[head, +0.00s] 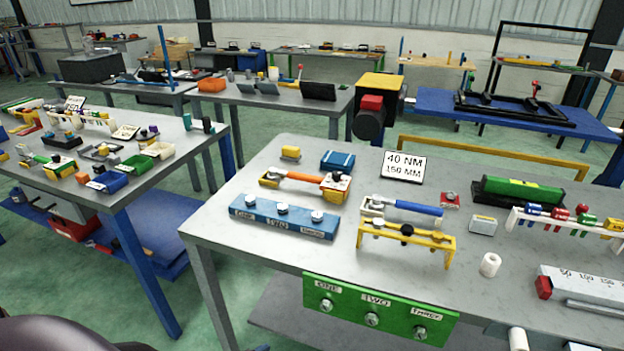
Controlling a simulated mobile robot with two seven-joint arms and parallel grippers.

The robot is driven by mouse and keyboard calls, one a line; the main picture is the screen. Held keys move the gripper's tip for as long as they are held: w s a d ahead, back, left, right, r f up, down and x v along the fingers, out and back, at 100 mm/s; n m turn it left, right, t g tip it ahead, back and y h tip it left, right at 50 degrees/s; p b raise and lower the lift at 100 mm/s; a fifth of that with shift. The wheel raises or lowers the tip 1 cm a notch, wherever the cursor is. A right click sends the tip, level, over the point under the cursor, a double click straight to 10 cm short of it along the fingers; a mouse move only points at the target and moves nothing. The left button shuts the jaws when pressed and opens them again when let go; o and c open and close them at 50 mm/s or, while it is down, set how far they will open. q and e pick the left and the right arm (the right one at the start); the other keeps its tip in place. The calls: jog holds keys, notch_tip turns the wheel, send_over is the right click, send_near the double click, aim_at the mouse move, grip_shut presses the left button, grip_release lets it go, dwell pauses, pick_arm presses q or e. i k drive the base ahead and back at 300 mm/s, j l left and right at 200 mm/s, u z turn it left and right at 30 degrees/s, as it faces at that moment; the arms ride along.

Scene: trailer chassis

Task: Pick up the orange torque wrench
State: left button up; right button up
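The orange torque wrench (302,176) lies near the back left of the grey table (240,185). Its orange handle points right and its metal head is at the left, by an orange holder piece. Its right end meets an orange and yellow block (336,185). I cannot tell whether it rests in a cradle or on the table. A similar wrench with a blue handle (418,207) lies to its right, nearer the front. Neither of my grippers is in view.
A yellow frame (406,238) stands before the blue-handled wrench. A "40 NM 150 MM" sign (403,167) stands behind. A green bolt panel (374,312) hangs at the front edge.

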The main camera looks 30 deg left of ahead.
aim_at(274, 174)
jog(key=j+z, duration=0.15)
jog(key=j, duration=0.4)
jog(key=k+j+z, duration=0.15)
jog(key=j, duration=0.35)
jog(key=j+z, duration=0.2)
jog(key=j, duration=0.35)
